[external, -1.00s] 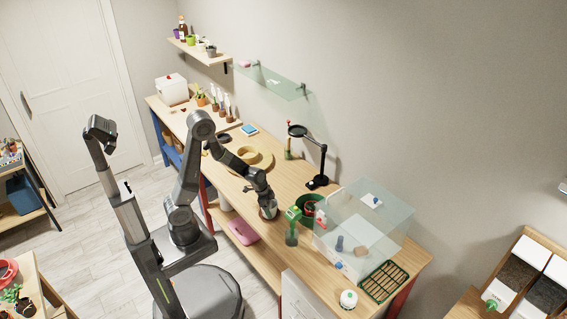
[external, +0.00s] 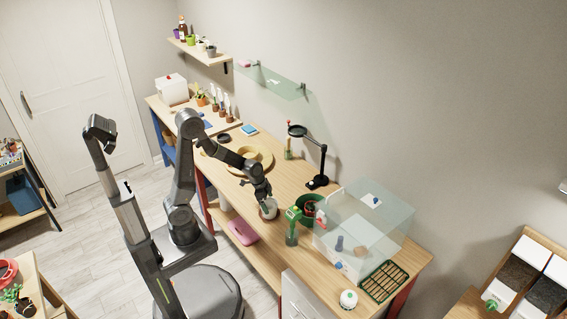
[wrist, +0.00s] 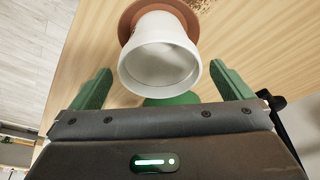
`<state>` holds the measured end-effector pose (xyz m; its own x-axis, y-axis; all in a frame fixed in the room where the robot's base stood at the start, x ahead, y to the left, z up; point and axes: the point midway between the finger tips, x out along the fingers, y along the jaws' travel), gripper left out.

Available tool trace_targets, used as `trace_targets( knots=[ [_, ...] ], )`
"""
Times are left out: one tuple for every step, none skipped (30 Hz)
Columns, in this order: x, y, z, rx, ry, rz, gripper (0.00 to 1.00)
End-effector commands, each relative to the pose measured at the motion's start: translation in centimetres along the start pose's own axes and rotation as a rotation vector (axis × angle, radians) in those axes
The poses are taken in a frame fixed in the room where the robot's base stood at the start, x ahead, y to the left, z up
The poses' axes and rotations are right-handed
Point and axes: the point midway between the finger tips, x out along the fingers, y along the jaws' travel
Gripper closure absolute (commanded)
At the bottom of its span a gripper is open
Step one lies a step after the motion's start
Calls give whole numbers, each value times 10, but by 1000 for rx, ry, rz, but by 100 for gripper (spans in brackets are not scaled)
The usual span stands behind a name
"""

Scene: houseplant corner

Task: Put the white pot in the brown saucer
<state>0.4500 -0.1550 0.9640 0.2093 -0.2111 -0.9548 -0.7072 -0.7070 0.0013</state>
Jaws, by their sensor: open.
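The white pot (wrist: 160,62) is in the middle of the wrist view, its open mouth towards the camera and empty inside. The brown saucer (wrist: 134,12) shows around the pot's far end, and the pot's base appears to be inside its rim. The contact itself is hidden. In the external view the white pot (external: 270,209) is near the front edge of the bench. My gripper (wrist: 163,76) is open, with a green finger on either side of the pot's near rim and gaps between. It also shows just above the pot in the external view (external: 265,197).
A green spray bottle (external: 292,226) and a green pot (external: 309,207) stand close by on the right. A clear box (external: 362,222) and a black lamp (external: 320,160) are beyond. Brown specks (wrist: 200,4) lie near the saucer.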

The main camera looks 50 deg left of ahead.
Motion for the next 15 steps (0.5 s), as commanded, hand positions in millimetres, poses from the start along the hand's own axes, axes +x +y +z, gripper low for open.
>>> trace_targets(
  knots=[
    [-11,-1,-1,0,5,-4,0],
    [-16,-1,-1,1,4,-4,0],
    [-23,0,0,0,3,-4,0],
    [-29,-1,-1,0,4,-4,0],
    [-34,0,-1,0,4,-3,0],
    [-41,-1,-1,1,4,-4,0],
    [-45,0,0,1,3,-3,0],
    [-50,-1,0,0,2,-4,0],
    [-56,-1,0,0,3,-3,0],
    [-59,-1,0,-1,3,-3,0],
    [-62,0,0,-1,2,-2,0],
    [-67,0,0,0,2,-2,0],
    [-69,0,0,0,2,-2,0],
    [-71,0,0,0,1,-2,0],
    [-73,0,0,0,0,-1,0]
  ],
)
